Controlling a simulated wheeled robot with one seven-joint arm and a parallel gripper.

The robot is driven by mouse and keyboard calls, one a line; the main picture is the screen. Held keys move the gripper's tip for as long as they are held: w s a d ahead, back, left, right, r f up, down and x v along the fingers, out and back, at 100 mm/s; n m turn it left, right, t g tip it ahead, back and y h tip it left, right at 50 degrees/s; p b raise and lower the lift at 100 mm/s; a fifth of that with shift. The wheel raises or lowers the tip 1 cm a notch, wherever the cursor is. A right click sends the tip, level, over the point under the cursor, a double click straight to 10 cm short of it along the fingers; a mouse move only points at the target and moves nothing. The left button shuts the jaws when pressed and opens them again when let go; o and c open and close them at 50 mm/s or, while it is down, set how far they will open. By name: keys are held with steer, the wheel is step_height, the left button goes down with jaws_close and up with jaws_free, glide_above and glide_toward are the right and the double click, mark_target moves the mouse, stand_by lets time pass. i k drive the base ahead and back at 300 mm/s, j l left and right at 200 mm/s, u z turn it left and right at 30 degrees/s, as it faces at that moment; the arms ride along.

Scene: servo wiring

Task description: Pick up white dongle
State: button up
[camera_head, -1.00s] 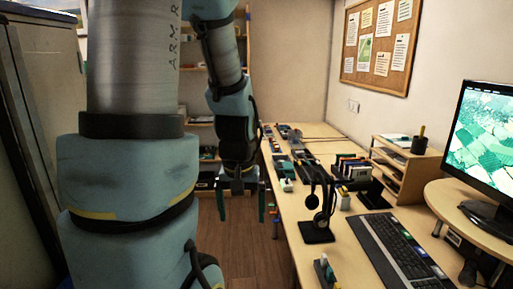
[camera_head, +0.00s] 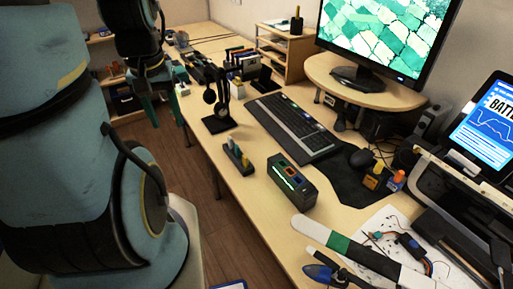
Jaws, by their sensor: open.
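I cannot clearly pick out a white dongle. A small dark holder (camera_head: 240,163) with little upright sticks, one green and one yellow, stands near the table's left edge. A small white item (camera_head: 183,90) lies by the table edge near my gripper, too small to identify. My gripper (camera_head: 167,99) is open and empty at the upper left, by the far part of the table's left edge and well away from the holder.
A headphone stand (camera_head: 217,124), a keyboard (camera_head: 293,125) and a dark box with lit slots (camera_head: 292,182) stand on the table (camera_head: 262,222). A yellow block (camera_head: 374,178) and an orange block (camera_head: 396,181) are at the right. A white-and-green strip (camera_head: 345,247) lies in front.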

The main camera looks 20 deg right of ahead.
mark_target(230, 139)
steer(key=i+j+z, duration=0.15)
steer(key=z, duration=0.25)
steer(key=i+j+z, duration=0.2)
steer(key=z, duration=0.2)
steer(key=i+j+z, duration=0.1)
steer(key=j+z, duration=0.3)
steer(key=i+j, duration=0.1)
steer(key=j, duration=0.25)
steer(key=i+j+z, duration=0.15)
steer(key=j, duration=0.6)
steer(key=i+j+z, duration=0.15)
steer(key=j, duration=0.2)
